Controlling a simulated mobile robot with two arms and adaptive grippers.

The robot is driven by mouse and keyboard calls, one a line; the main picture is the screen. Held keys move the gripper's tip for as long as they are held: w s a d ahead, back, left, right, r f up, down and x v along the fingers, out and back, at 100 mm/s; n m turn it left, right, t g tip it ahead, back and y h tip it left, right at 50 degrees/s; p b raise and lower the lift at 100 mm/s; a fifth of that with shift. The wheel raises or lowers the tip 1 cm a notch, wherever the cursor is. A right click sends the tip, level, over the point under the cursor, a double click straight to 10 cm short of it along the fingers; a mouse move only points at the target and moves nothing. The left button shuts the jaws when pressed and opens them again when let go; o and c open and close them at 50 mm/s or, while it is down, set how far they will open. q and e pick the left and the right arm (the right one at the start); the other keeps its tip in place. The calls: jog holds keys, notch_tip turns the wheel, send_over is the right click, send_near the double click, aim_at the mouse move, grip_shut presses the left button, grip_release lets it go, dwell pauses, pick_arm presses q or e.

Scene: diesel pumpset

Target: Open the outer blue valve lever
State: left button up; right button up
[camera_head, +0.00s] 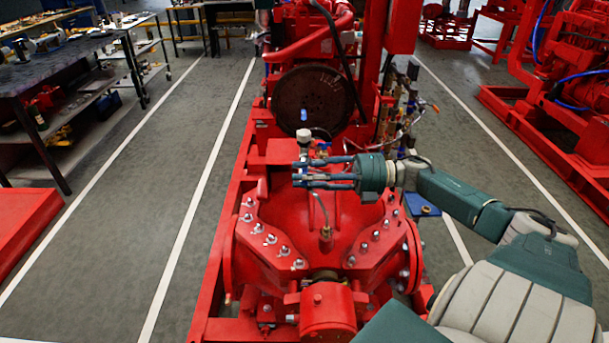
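A small valve assembly with a white-topped gauge or fitting (303,136) rises above the red pump casing (285,215), near the middle of the view. A small blue piece (323,147), which looks like a valve lever, sits just right of the fitting. My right gripper (300,173) reaches in from the right, fingers pointing left, at the lower part of this assembly. Its fingers are apart, with a gap between them. The fingers partly hide the fitting, and I cannot tell whether they touch it or the lever. My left gripper is not in view.
A dark flywheel (313,97) and red engine stand behind the valve. Bolted flanges (268,238) and a thin pipe (322,208) lie in front of it. Workbenches (60,70) are at the left, another red machine (575,80) at the right. The grey floor (150,190) is clear.

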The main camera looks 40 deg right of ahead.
jog(key=v, duration=1.2)
